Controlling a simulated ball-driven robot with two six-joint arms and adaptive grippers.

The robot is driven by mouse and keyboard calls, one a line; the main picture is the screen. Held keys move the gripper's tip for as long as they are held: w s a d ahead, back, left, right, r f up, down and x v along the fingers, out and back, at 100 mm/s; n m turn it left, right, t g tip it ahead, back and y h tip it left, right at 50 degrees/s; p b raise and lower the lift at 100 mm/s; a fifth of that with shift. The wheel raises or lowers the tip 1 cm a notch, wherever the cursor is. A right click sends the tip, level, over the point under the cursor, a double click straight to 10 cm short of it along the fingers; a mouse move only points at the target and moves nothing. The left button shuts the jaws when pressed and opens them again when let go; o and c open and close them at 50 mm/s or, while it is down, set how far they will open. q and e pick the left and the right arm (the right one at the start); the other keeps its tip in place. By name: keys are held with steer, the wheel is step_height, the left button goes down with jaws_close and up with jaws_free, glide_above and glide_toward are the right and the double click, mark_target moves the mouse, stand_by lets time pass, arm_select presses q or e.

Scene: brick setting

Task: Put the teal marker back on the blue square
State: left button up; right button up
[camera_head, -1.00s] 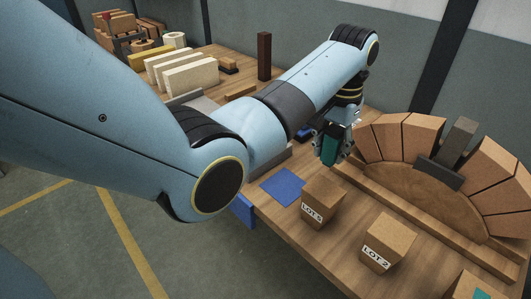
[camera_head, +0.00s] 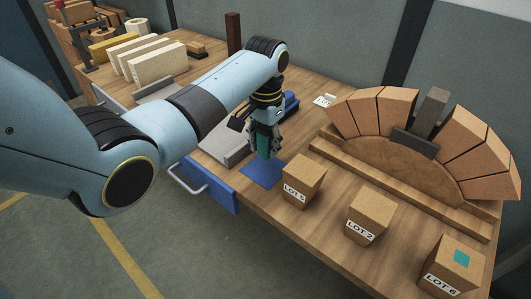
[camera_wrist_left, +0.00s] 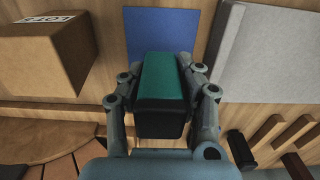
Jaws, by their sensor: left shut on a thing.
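The teal marker (camera_head: 264,147) is a teal block with a dark end. It is held upright in my left gripper (camera_head: 265,142), which is shut on it. In the head view its lower end overlaps the far edge of the blue square (camera_head: 262,175), a flat patch on the bench near its front edge. I cannot tell whether the marker touches it. In the left wrist view, the marker (camera_wrist_left: 164,80) sits between the fingers of my left gripper (camera_wrist_left: 164,92), with the blue square (camera_wrist_left: 162,30) partly covered behind it. My right gripper is not in view.
The LOT 5 box (camera_head: 305,178) stands close right of the square; the LOT 2 box (camera_head: 371,212) and LOT 6 box (camera_head: 455,263) stand further right. A grey slab (camera_head: 228,145) lies left of the square. A brick arch (camera_head: 400,165) stands behind. A blue drawer (camera_head: 208,187) juts from the front.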

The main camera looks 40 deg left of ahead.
mark_target(266, 155)
arm_select(q)
steer(key=shift+f, duration=2.05)
steer(key=shift+f, duration=0.1)
steer(key=o, duration=0.9)
step_height(266, 155, up, 12)
steer(key=shift+r, duration=0.15)
